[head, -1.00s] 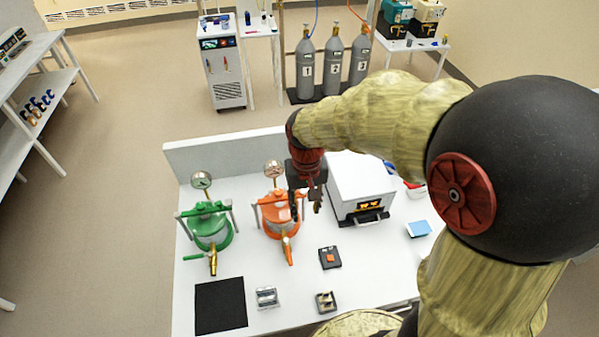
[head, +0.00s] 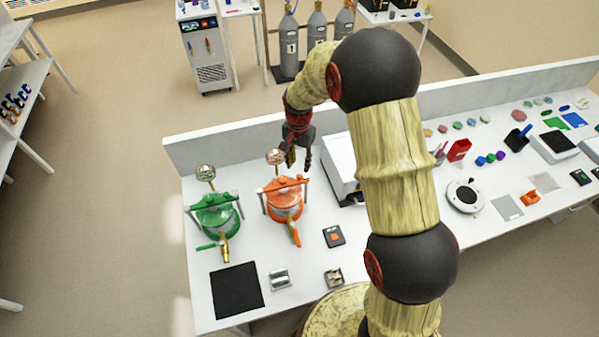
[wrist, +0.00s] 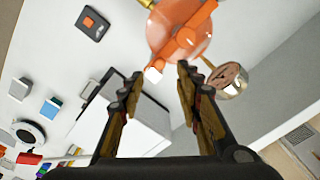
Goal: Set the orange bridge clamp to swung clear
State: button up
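The orange vessel (head: 284,205) stands on the white bench with its orange bridge clamp (head: 283,184) lying across the lid. In the wrist view the orange clamp bar (wrist: 186,42) crosses the orange lid just beyond my fingertips. An orange handle (head: 296,236) points toward the front of the bench. My gripper (head: 299,165) is up behind and slightly right of the vessel, beside its gauge (head: 275,157). In the wrist view my gripper (wrist: 160,75) is open, with nothing between its fingers, apart from the clamp.
A green vessel (head: 217,215) of the same kind stands to the left. A white box (head: 338,160) stands to the right, partly behind my arm. A black mat (head: 236,291), a small device (head: 333,236) and small metal parts lie in front. The bench's back wall is close behind.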

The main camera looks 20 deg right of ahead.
aim_at(299, 175)
jog(key=shift+f+p, duration=0.5)
jog(key=shift+f, duration=2.55)
jog(key=shift+c, duration=1.1)
grip_shut()
